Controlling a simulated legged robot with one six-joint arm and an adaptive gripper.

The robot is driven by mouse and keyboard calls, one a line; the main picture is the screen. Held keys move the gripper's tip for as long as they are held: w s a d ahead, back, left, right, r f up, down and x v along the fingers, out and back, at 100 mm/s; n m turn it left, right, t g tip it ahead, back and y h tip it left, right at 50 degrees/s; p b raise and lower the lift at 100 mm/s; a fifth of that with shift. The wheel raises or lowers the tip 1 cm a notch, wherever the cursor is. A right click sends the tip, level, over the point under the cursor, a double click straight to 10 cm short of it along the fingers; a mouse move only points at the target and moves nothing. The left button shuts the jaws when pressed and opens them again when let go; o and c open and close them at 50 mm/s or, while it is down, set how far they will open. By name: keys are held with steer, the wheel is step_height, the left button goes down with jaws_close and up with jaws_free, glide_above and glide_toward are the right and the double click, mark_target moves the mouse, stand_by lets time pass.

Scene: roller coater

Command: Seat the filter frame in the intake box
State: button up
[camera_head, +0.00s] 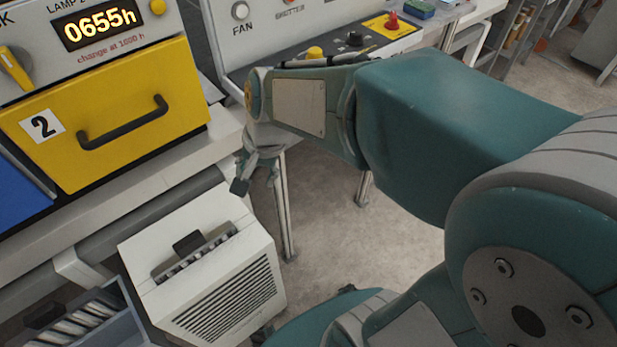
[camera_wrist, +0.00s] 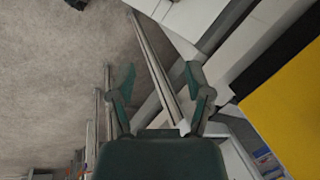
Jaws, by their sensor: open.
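The white intake box (camera_head: 160,233) with a louvred front stands at lower left in the head view. In the slot in its top I see a pleated filter frame (camera_head: 203,252) with a black tab (camera_head: 188,243) standing up. I cannot tell how deep the frame sits. My gripper (camera_head: 257,180) hangs above the box's back right corner, apart from it, with nothing between the fingers. In the wrist view my gripper (camera_wrist: 160,78) shows two spread fingers over the floor and a table leg.
A grey-blue bin (camera_head: 122,312) left of the box holds a striped pleated piece with a black tab. A yellow drawer (camera_head: 160,80) marked 2 with a black handle is behind, above a pale bench edge (camera_head: 110,205). A control panel (camera_head: 300,50) stands beyond my arm.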

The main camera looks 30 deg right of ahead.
steer(key=s+d+r+n+t+h, duration=0.1)
steer(key=s+d+r+n, duration=0.2)
steer(key=s+n, duration=0.1)
steer(key=s+d+r+n+t+h, duration=0.1)
steer(key=s+d+r+n+t, duration=0.1)
steer(key=s, duration=0.4)
steer(key=shift+s+d+r+n+t+h, duration=0.3)
steer(key=shift+d+r+n, duration=0.1)
steer(key=shift+r+n, duration=0.45)
steer(key=shift+w+f, duration=0.1)
stand_by(1.1)
